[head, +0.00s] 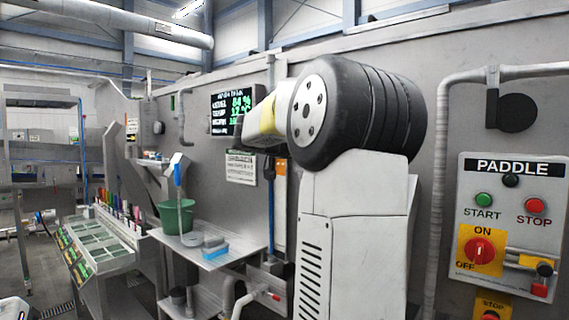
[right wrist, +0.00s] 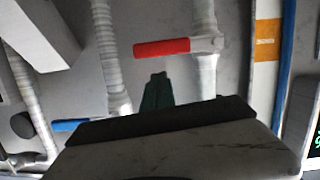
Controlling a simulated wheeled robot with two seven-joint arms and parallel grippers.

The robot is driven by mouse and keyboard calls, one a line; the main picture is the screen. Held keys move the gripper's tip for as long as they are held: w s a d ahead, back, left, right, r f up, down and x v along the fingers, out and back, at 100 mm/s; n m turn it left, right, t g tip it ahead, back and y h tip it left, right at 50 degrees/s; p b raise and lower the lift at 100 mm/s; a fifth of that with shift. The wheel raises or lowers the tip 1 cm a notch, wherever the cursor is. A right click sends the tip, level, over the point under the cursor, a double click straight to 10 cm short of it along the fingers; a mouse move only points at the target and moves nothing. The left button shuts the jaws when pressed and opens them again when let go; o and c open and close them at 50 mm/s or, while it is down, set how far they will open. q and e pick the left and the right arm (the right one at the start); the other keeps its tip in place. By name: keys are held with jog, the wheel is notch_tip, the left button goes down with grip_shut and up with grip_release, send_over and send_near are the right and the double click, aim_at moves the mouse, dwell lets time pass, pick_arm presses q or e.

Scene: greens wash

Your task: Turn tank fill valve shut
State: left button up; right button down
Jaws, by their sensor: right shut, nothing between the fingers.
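In the right wrist view, a red valve lever (right wrist: 162,47) sticks out sideways from a pale pipe (right wrist: 205,75), across the pipe's line. A blue lever (right wrist: 72,125) sits on another pale pipe to the left, partly hidden by my gripper body. No label shows which one is the tank fill valve. My right gripper (right wrist: 157,88) is shut and empty, its dark fingertips apart from the red lever in the picture. In the head view, my right arm blocks the middle and hides its gripper. A small red-ended handle (head: 275,297) shows low beside the arm. My left gripper is out of view.
A metal shelf (head: 215,262) holds a green bucket (head: 176,215) and a blue tray (head: 215,252). A level display (head: 231,104) hangs on the tank wall. A PADDLE panel (head: 511,205) with buttons and a red switch is at right. Pipes run close around my right gripper.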

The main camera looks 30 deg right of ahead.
jog(key=d+r+v, duration=0.1)
jog(key=r+v, duration=0.1)
jog(key=v, duration=0.9)
jog(key=s+a+f+n+y, duration=0.2)
jog(key=s+f+n+y, duration=0.15)
jog(key=f, duration=0.45)
jog(key=s+a+f+n+y, duration=0.2)
jog(key=s+f+n+y, duration=0.15)
jog(key=f, duration=0.35)
jog(key=s+a+f+n+y, duration=0.3)
jog(key=s+a+f, duration=0.3)
jog(key=a, duration=0.3)
jog(key=s+a+f+n+y, duration=0.3)
jog(key=s+a+f+y, duration=0.3)
jog(key=a, duration=0.3)
jog(key=shift+s+a+f+t, duration=0.4)
jog(key=shift+s+f, duration=0.2)
jog(key=shift+f, duration=0.1)
jog(key=shift+d, duration=0.1)
